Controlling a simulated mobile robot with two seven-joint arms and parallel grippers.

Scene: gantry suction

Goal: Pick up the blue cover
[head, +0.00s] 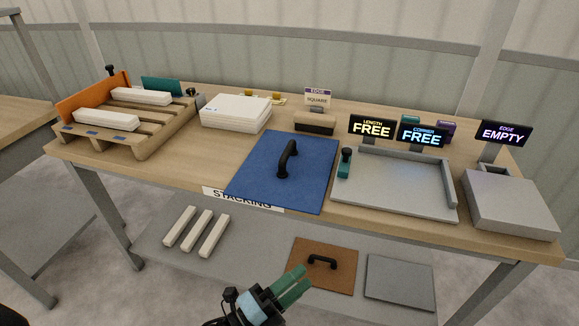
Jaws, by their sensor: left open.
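The blue cover (258,177) is a flat blue square panel with a black arched handle (286,160) standing up near its middle. It lies on the wooden table's front middle part, and its front edge reaches over the table's front edge and part of the "STACKING" label. My left gripper (293,284), with green fingers, is at the bottom middle of the head view. It is open and empty, in front of the table and apart from the cover. What lies under the cover is hidden. My right gripper is not in view.
A wooden pallet (157,137) with white bars is at the left, a white stack (236,113) behind the cover. A grey tray (390,185) with "FREE" signs and a grey box (508,203) stand right. The lower shelf holds white bars and a brown panel (338,259) with a black handle.

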